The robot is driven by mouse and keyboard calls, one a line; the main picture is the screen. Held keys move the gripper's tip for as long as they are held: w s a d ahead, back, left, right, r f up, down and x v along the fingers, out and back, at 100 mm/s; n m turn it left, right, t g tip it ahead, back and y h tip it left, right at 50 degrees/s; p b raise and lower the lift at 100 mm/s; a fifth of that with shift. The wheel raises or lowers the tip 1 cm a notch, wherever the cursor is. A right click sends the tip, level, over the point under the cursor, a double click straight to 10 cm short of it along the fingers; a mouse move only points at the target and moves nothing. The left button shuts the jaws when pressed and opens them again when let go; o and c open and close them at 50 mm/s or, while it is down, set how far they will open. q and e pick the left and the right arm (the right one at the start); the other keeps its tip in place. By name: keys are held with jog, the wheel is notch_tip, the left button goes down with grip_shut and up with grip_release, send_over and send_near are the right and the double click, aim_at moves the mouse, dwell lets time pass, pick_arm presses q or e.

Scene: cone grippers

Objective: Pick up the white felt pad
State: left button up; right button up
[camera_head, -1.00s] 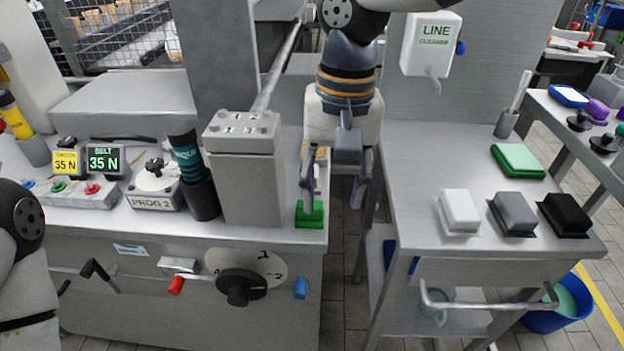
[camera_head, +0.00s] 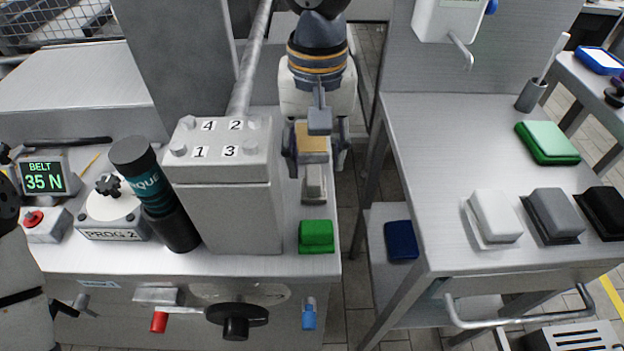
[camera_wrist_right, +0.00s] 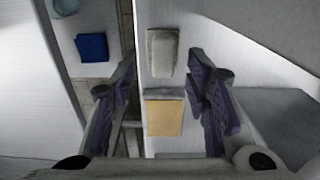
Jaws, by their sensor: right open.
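A pale off-white pad (camera_head: 314,184), which looks like the white felt pad, lies on the right strip of the left bench, between a green block (camera_head: 316,236) and a tan block (camera_head: 312,138). It also shows in the right wrist view (camera_wrist_right: 162,52), clear of the fingers. My right gripper (camera_head: 318,160) is open and empty, pointing down above this strip. In the right wrist view its fingers (camera_wrist_right: 163,90) are spread to either side of the tan block and the pad's near end. My left gripper is out of view; only part of that arm shows at the left edge.
A grey numbered housing (camera_head: 228,190) stands close left of the strip. The right bench (camera_head: 440,140) holds a white block (camera_head: 494,216), a grey block (camera_head: 552,214), a black block (camera_head: 604,210) and a green pad (camera_head: 547,142). A gap separates the benches.

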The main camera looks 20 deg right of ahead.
aim_at(313, 174)
jog(key=f, duration=0.4)
jog(key=shift+s+a+f, duration=0.1)
jog(key=shift+s+a, duration=0.1)
grip_shut()
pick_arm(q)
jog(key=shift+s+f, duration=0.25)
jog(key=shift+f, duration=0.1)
pick_arm(e)
jog(key=shift+r, duration=0.2)
jog(key=shift+w+r, duration=0.1)
jog(key=shift+r, duration=0.25)
jog(key=r, duration=0.3)
jog(key=shift+s+d+r+p, duration=0.1)
jog(key=shift+s+r+p, duration=0.2)
jog(key=shift+s+r, duration=0.05)
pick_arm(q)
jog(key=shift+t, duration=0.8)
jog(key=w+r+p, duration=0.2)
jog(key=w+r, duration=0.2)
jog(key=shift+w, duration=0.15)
pick_arm(e)
jog(key=s+d+r, duration=0.1)
jog(key=s+r, duration=0.7)
jog(key=s, duration=0.5)
jog(key=shift+s+d+r, duration=0.15)
jog(key=shift+d, duration=0.05)
